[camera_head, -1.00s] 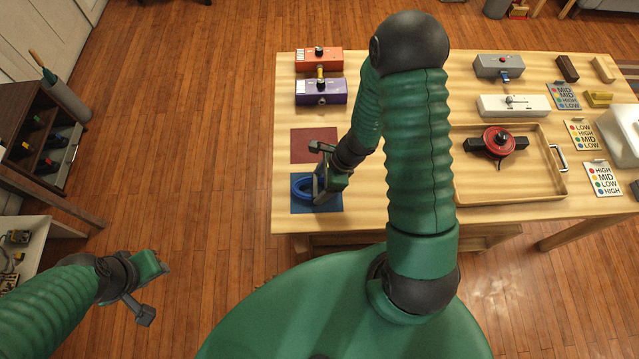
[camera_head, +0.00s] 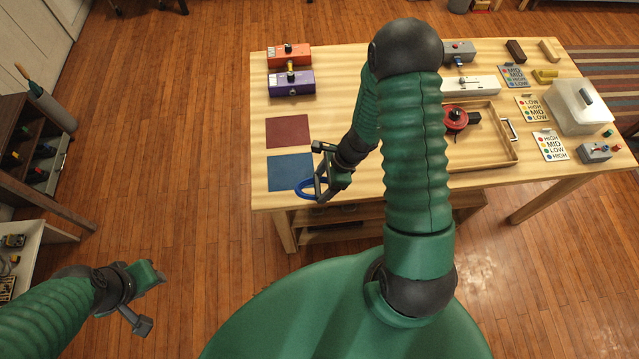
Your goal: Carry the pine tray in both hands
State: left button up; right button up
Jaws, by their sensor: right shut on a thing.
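The pine tray (camera_head: 486,150) lies on the workbench, right of my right arm, which hides its left part. A metal handle (camera_head: 511,130) shows at its right end. A red and black device (camera_head: 456,118) sits in the tray. My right gripper (camera_head: 319,183) is at the bench's front edge, well left of the tray. My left gripper (camera_head: 142,300) hangs over the floor at the lower left, far from the tray.
A red mat (camera_head: 287,131), an orange box (camera_head: 290,56) and a purple box (camera_head: 291,83) are on the bench's left. A dark shelf (camera_head: 35,150) is at far left.

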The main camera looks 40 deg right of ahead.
aim_at(462, 154)
jog(key=k+l, duration=0.15)
jog(key=l, duration=0.2)
jog(key=k+l, duration=0.15)
jog(key=l, duration=0.2)
jog(key=k+l, duration=0.15)
jog(key=l, duration=0.2)
jog(key=k+l, duration=0.15)
jog(key=l, duration=0.2)
jog(key=l+u, duration=0.1)
jog(key=l, duration=1.1)
